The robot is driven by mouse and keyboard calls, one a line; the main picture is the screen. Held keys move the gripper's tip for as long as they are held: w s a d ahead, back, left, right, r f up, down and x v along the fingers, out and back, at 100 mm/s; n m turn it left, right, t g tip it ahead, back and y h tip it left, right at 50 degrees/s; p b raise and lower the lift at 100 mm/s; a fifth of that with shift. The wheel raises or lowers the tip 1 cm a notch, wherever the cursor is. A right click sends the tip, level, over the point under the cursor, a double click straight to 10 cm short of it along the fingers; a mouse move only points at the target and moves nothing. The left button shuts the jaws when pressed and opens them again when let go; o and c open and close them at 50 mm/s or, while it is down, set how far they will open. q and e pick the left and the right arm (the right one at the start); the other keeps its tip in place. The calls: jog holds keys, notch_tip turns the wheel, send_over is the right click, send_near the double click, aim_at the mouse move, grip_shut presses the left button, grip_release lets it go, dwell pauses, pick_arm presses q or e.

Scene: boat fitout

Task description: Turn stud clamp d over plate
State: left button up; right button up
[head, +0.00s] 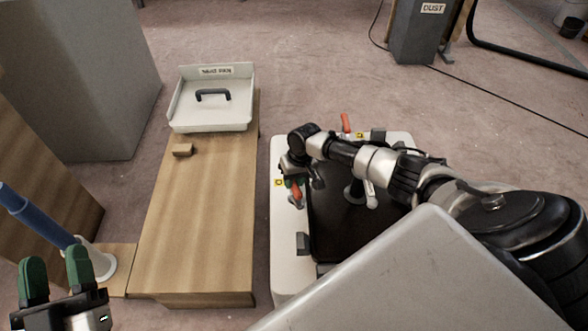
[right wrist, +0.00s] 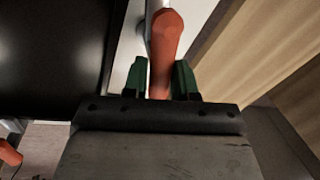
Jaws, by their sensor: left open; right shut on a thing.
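A black plate (head: 335,235) lies on a white base (head: 285,245) at the centre right of the head view. An orange clamp handle (head: 296,191) is at the base's left edge, beside a yellow tag whose letter I cannot read. My right gripper (right wrist: 160,80) is shut on this orange handle (right wrist: 165,35), which stands between its green fingers. In the head view my right arm partly hides it. Another orange handle (head: 345,122) stands at the far edge by a second yellow tag (head: 360,134). My left gripper (head: 56,270) is open and empty at the lower left.
A blue tube (head: 35,215) rises near my left gripper. A grey dust bin (head: 415,40) stands behind. Bare floor lies between.

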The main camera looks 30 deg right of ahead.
jog(key=shift+a+n, duration=0.2)
jog(key=shift+n, duration=0.4)
jog(key=shift+a+n+g+p, duration=0.1)
jog(key=shift+n+g+p, duration=0.25)
jog(key=shift+n, duration=0.75)
jog(key=n+g, duration=0.1)
jog(key=n, duration=0.4)
jog(key=shift+w+a, duration=0.1)
jog(key=shift+a, duration=0.05)
jog(key=n, duration=0.3)
jog(key=shift+a, duration=0.1)
pick_arm(q)
jog(key=shift+w+a+f+g+y, duration=0.1)
jog(key=shift+w+f+g+y, duration=0.15)
jog(key=shift+f+g, duration=0.3)
jog(key=shift+w+f+g+y, duration=0.1)
jog(key=shift+f+g+y, duration=0.15)
jog(key=shift+f+g, duration=0.3)
pick_arm(e)
jog(key=shift+a+n+g+h, duration=0.1)
jog(key=shift+n+g+h, duration=0.3)
jog(key=shift+n, duration=1)
jog(key=o, duration=0.9)
